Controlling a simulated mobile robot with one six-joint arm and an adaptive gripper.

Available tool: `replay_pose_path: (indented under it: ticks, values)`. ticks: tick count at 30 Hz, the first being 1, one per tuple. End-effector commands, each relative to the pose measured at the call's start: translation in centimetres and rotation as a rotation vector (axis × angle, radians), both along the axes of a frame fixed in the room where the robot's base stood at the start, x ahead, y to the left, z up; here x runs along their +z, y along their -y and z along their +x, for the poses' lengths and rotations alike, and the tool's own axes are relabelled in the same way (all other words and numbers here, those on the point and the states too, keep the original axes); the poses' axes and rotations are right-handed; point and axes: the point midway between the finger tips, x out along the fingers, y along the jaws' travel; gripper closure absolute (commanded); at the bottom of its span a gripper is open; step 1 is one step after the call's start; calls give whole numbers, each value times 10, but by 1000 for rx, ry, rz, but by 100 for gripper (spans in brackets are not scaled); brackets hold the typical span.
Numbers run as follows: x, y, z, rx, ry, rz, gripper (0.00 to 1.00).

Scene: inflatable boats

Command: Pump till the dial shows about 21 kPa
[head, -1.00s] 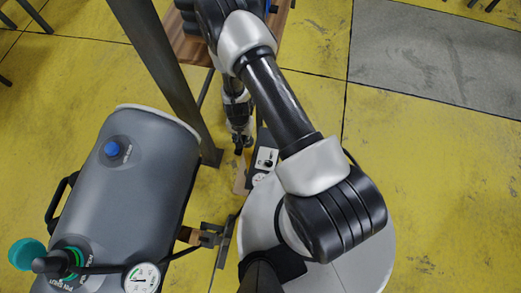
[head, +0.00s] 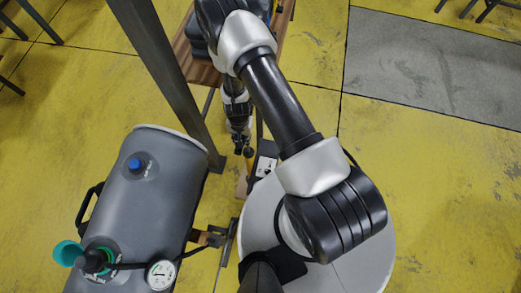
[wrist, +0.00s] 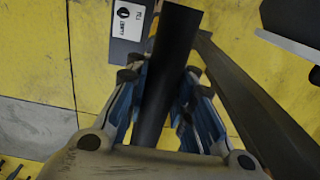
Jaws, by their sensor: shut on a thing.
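The grey inflated boat tube (head: 150,200) lies at the left in the head view, with a blue valve (head: 135,165) on it. A round white dial (head: 161,274) is at its near end; its reading is too small to make out. A black hose runs from the dial to the black fitting (head: 93,261). My gripper (wrist: 165,100) is shut on a dark bar (wrist: 172,50), with blue pads on both sides of it. In the head view my gripper (head: 242,146) is low beside the pump box (head: 266,160). The box's labelled black knob (wrist: 124,12) shows in the wrist view.
A teal cap (head: 67,253) stands open beside the fitting. A dark steel post (head: 165,75) rises between the tube and my arm. A wooden bench (head: 190,45) is behind. Yellow floor (head: 440,190) is clear at the right.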

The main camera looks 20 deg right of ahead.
Motion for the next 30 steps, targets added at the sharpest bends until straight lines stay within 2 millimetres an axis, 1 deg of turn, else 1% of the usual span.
replay_pose_path:
  ticks: [1, 5, 9, 30]
  values:
    - [-7, 0, 2, 0, 7, -1, 100]
    - [-26, 0, 2, 0, 6, -2, 100]
    - [-51, 0, 1, 1, 5, -2, 100]
    - [-164, 0, -2, 1, -1, -2, 100]
